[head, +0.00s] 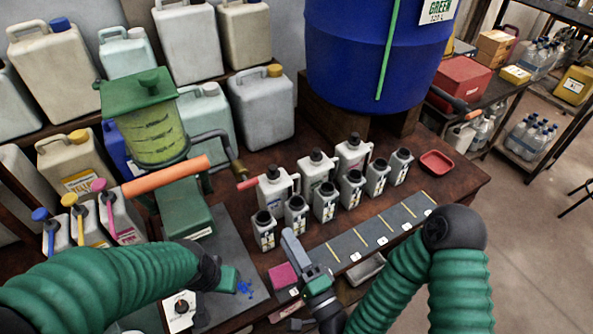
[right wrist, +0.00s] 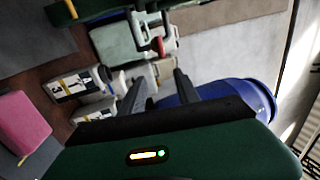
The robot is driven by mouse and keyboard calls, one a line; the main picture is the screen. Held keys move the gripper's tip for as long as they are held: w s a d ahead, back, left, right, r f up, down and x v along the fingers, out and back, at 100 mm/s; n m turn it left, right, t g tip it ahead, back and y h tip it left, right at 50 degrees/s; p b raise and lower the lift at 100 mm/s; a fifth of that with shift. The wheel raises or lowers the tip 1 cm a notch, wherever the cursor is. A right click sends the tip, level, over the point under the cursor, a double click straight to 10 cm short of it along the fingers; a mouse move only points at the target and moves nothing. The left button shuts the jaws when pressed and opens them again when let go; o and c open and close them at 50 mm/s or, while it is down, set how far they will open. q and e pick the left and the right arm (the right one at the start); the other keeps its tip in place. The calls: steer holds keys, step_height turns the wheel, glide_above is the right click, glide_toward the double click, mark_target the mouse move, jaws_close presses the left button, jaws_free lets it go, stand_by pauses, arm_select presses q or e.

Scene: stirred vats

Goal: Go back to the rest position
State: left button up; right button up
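My right gripper (head: 298,250) is over the front of the bench, between the pink block (head: 283,276) and the front row of small bottles (head: 296,214). In the right wrist view its two dark fingers (right wrist: 160,90) stand apart with nothing seen between them, and the pink block (right wrist: 22,125) is off to the left. My left gripper (head: 228,280) is low over the dark mat, beside some small blue bits (head: 245,288). Its fingers cannot be made out.
A green vat (head: 150,130) with an orange handle (head: 166,176) stands above the left arm. A large blue barrel (head: 350,50) is at the back. A red tray (head: 437,163) lies at the right.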

steer(key=w+d+f+n+g+h, duration=0.2)
steer(key=d+f+n+g+h, duration=0.5)
steer(key=d+f+n+g, duration=0.45)
steer(key=s+d+r+g+h, duration=0.1)
steer(key=s+d+r+h, duration=0.1)
steer(key=s+d, duration=0.3)
steer(key=s+d+r+g+h+p, duration=0.1)
steer(key=s+d+r, duration=0.3)
steer(key=d, duration=0.4)
steer(key=shift+s+r+g+h, duration=0.3)
steer(key=shift+s+h, duration=0.3)
steer(key=shift+s, duration=0.25)
steer(key=shift+w, duration=0.1)
steer(key=shift+f, duration=0.15)
